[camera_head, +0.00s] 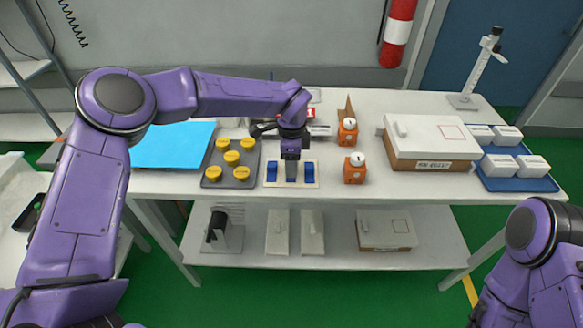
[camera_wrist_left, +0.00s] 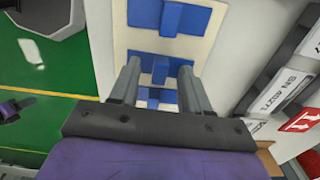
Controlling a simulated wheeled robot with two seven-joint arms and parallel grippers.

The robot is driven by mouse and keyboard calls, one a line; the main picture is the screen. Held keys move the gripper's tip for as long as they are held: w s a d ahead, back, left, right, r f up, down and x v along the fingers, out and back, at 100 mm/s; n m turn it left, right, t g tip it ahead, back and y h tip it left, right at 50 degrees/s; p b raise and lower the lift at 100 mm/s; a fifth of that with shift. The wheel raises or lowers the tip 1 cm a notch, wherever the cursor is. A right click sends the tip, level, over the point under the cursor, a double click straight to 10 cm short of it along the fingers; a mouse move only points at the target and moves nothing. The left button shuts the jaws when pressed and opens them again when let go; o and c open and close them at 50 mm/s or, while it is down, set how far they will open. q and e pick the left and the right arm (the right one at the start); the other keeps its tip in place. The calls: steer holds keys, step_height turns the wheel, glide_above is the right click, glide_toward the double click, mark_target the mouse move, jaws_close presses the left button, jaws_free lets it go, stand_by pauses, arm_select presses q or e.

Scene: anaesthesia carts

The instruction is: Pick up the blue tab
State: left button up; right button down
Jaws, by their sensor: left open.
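Three blue tabs stand in a row on a cream board (camera_head: 291,186) near the table's front edge. The left tab (camera_head: 272,172) and right tab (camera_head: 308,172) show in the head view; the middle one is mostly hidden by my left gripper (camera_head: 291,178). In the left wrist view, my left gripper (camera_wrist_left: 158,66) is open. Its fingers point at the board, one to each side of the middle blue tab (camera_wrist_left: 158,70). Whether they touch it I cannot tell. Another blue tab (camera_wrist_left: 172,17) lies beyond the fingertips. My right gripper is out of view.
A grey tray with yellow knobs (camera_head: 240,172) is left of the board, beside a light blue sheet (camera_head: 172,145). Orange blocks with white dials (camera_head: 354,172) are close on the right. A white-topped box (camera_head: 430,140) and blue tray (camera_head: 515,183) stand farther right.

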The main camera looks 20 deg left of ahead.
arm_select(q)
jaws_close()
steer(key=shift+r, duration=0.15)
